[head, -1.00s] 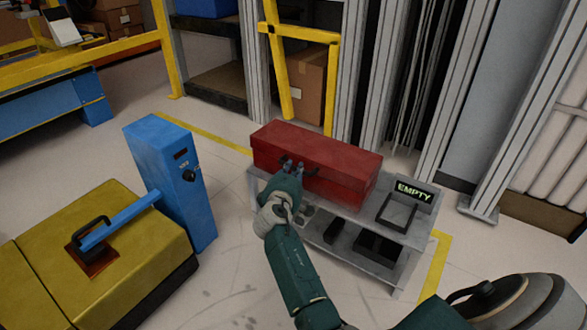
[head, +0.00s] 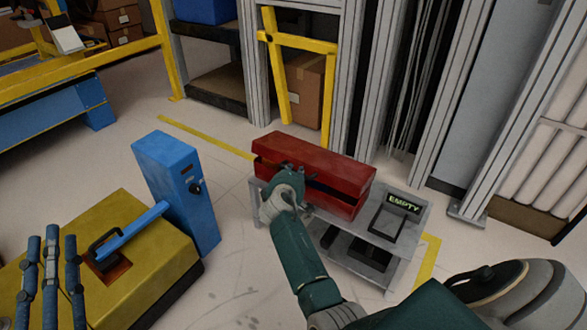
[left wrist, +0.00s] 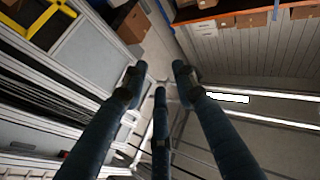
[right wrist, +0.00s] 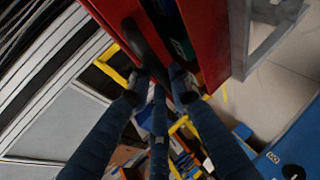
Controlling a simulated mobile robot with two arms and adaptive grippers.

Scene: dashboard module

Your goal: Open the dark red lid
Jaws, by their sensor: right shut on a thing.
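The dark red lid (head: 325,158) on the red box (head: 340,203) is partly raised in the head view, with a dark gap along its front. My right gripper (head: 284,172) is at the left part of the lid's front. In the right wrist view, my right gripper (right wrist: 160,88) is shut on the lid's dark handle (right wrist: 146,48), and the red lid (right wrist: 112,14) and box wall (right wrist: 212,30) show around it. My left gripper (head: 50,245) is away from the box at the lower left. In the left wrist view its fingers (left wrist: 160,85) are spread and empty.
The box stands on a grey shelf stand (head: 405,240) with an "EMPTY" sign (head: 404,203) and trays at its right. A blue post (head: 178,190) and a yellow case (head: 150,255) with a blue bar stand to the left. Metal racks stand behind.

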